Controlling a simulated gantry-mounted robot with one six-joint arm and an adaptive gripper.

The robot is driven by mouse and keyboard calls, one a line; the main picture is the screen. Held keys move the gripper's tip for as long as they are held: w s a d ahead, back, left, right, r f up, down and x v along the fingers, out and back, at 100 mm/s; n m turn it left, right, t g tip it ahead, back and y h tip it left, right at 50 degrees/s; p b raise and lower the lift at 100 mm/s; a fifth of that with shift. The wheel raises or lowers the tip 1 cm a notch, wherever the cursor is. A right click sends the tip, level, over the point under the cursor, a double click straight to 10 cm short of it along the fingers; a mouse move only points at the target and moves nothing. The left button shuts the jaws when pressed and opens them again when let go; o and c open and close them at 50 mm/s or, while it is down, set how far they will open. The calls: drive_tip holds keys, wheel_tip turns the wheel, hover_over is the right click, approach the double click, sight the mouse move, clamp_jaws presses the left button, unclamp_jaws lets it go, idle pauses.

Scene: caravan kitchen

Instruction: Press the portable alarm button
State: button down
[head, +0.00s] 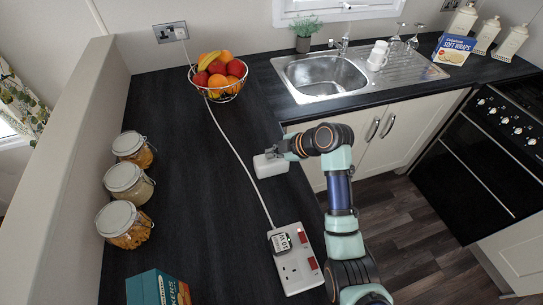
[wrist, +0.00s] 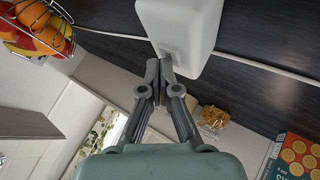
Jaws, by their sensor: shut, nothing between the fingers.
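A white box with rounded edges (head: 269,166), which looks like the portable alarm, stands on the dark worktop near its front edge. In the wrist view the box (wrist: 182,22) fills the top middle, and a small square button (wrist: 170,52) shows low on its face. My gripper (head: 277,152) is at the box's upper right side. In the wrist view my gripper (wrist: 165,68) has its fingers together and empty, with the tips at the button's lower edge. I cannot tell whether they touch it. My fingers hide part of that face.
A fruit basket (head: 218,77) stands at the back. Glass jars (head: 127,182) line the left. The middle worktop is clear.

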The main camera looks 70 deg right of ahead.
sight(273, 159)
drive_tip(key=shift+r, duration=0.55)
wheel_tip(273, 159, up, 6)
drive_tip(key=p, duration=0.5)
drive_tip(key=shift+r, duration=0.1)
